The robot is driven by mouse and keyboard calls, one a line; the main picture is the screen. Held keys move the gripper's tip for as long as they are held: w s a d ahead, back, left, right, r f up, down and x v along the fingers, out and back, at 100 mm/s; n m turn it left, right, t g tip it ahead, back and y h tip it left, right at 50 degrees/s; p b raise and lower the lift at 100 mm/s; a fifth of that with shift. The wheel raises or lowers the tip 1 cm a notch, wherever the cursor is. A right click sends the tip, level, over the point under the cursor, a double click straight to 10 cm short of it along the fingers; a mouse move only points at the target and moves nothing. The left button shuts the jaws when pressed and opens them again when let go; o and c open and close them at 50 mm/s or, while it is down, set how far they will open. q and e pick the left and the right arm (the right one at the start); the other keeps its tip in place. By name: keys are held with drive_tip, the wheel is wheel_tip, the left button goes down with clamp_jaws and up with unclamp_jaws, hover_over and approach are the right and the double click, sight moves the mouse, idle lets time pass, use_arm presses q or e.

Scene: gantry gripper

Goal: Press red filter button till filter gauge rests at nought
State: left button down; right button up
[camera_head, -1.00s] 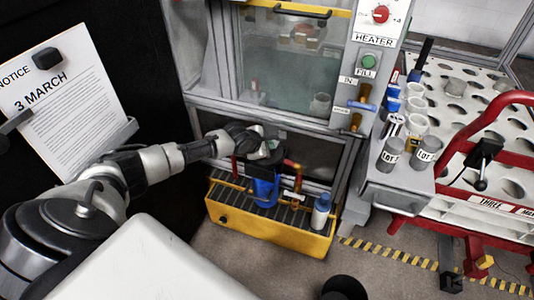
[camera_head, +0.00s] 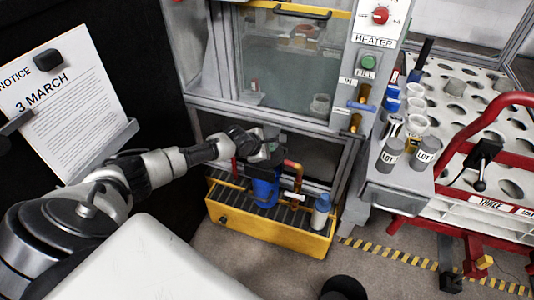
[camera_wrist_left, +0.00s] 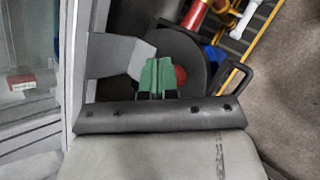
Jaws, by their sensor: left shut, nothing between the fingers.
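The blue filter housing (camera_head: 265,190) with a dark cap stands in the yellow tray below the cabinet. My left gripper (camera_head: 268,150) is over this cap. In the left wrist view its green fingertips (camera_wrist_left: 158,78) are shut with nothing between them. The red button (camera_wrist_left: 181,76) shows on the dark round cap (camera_wrist_left: 187,50), just right of the fingertips and partly hidden by them. I cannot tell whether the fingertips touch it. No filter gauge face can be made out. My right gripper is not in view.
The yellow tray (camera_head: 270,235) also holds copper pipes and a blue-grey bottle (camera_head: 320,210). The grey cabinet frame (camera_head: 345,190) rises close to the gripper. A drawer (camera_head: 395,200) with jars above it and a red-railed rack (camera_head: 480,140) stand at right.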

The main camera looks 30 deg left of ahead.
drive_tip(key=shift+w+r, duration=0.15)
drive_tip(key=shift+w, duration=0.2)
